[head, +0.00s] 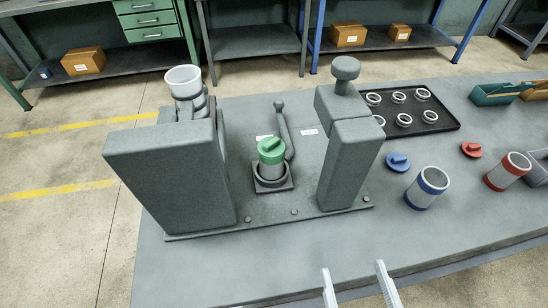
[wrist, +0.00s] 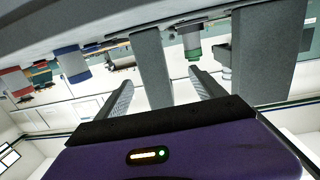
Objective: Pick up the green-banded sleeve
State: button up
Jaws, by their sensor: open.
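The green-banded sleeve (head: 271,172) stands upright in a dark square holder on the grey machine, between its two tall blocks. A green cap with a raised bar (head: 271,148) sits on its top. The sleeve also shows upside down at the top of the wrist view (wrist: 192,44). My gripper (head: 353,266) is at the bottom of the head view, in front of the bench and well apart from the sleeve. Its two fingers are spread with nothing between them; they also show in the wrist view (wrist: 161,78).
The tall left block (head: 170,175) and right block (head: 350,165) flank the sleeve. A lever (head: 284,130) rises behind it. A blue-banded sleeve (head: 427,188), a red-banded sleeve (head: 507,171) and a black tray of rings (head: 440,122) stand right. The bench front is clear.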

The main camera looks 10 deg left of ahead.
jog(key=n+g+y+p, duration=0.2)
jog(key=p, duration=0.2)
send_near(273, 169)
notch_tip(273, 169, up, 3)
jog(key=w, duration=0.2)
jog(key=w+a, duration=0.1)
jog(key=w+a+f+h, duration=0.1)
jog(key=shift+w+a+m+g, duration=0.2)
jog(key=shift+w+m+g, duration=0.15)
jog(key=shift+m+g, duration=0.05)
jog(key=shift+w+d+f+m+g+h, duration=0.15)
jog(key=shift+f+g+h, duration=0.1)
jog(key=shift+f, duration=0.35)
jog(key=shift+w+d+f+m+g+h, duration=0.15)
jog(key=shift+f+g+h, duration=0.1)
jog(key=shift+f, duration=0.3)
jog(key=shift+w+f+p, duration=0.1)
jog(key=shift+f+p, duration=0.2)
jog(key=x, duration=0.2)
jog(key=p+x, duration=0.1)
jog(key=x, duration=0.3)
jog(key=shift+w+a+r, duration=0.15)
jog(key=shift+w+a, duration=0.1)
jog(key=shift+a, duration=0.1)
jog(key=shift+w+a, duration=0.1)
jog(key=shift+w, duration=0.25)
jog(key=c, duration=1.1)
